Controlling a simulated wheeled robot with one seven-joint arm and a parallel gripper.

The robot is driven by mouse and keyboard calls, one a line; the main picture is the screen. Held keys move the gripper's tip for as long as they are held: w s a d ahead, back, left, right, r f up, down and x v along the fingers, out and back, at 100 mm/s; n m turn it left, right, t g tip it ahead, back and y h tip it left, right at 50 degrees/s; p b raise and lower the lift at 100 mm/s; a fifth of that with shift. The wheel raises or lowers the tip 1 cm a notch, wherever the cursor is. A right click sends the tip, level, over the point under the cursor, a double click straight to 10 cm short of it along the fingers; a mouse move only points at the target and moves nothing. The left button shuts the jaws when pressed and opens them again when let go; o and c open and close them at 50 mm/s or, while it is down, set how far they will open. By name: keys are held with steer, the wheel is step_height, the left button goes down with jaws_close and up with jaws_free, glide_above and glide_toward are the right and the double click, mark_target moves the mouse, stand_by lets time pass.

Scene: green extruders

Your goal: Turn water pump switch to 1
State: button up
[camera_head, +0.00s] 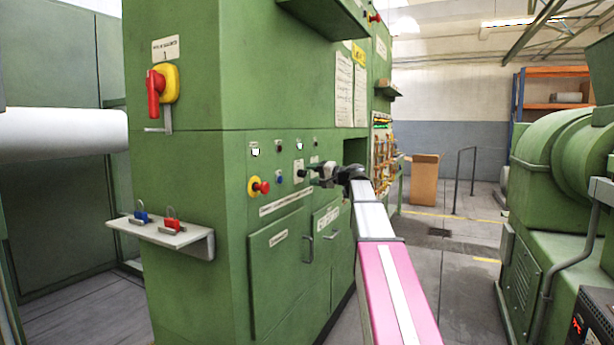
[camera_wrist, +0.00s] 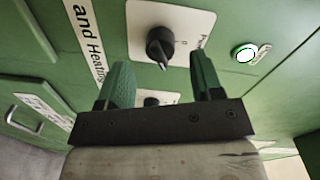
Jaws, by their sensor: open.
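In the wrist view, a black rotary switch (camera_wrist: 160,47) sits on a white plate (camera_wrist: 190,25) on the green panel. Text starting with "P" runs along the plate's right side; the rest is hard to read. My gripper (camera_wrist: 160,80) is open, with its two green fingers apart and empty. The switch lies just beyond the fingertips, about centred between them. A second dark knob shows partly between the fingers, cut off by the gripper's body.
The green cabinet (camera_head: 190,220) carries a red and yellow main switch (camera_head: 160,84), an emergency button (camera_head: 258,187) and a shelf (camera_head: 165,236) with padlocks. A white round button (camera_wrist: 246,54) is right of the plate. Green machinery (camera_head: 550,200) stands at right, with open floor between.

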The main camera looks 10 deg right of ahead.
steer(key=v, duration=0.7)
steer(key=shift+s+d, duration=0.15)
steer(key=shift+s, duration=0.05)
steer(key=s+a+f+g+h, duration=0.2)
steer(key=s+a+f, duration=0.1)
steer(key=f, duration=0.8)
steer(key=s+a+f+g+h, duration=0.1)
steer(key=s+a+f+h, duration=0.2)
steer(key=f, duration=0.9)
steer(key=s+a+f+g+h, duration=0.1)
steer(key=s+a+f+g, duration=0.2)
steer(key=f, duration=0.8)
steer(key=s+f+n+g+h, duration=0.3)
steer(key=s+f+h, duration=0.4)
steer(key=s+f, duration=1.4)
steer(key=shift+s+d+f+n+g+h, duration=0.2)
steer(key=shift+s+f+n+g+h, duration=0.15)
steer(key=shift+g, duration=0.35)
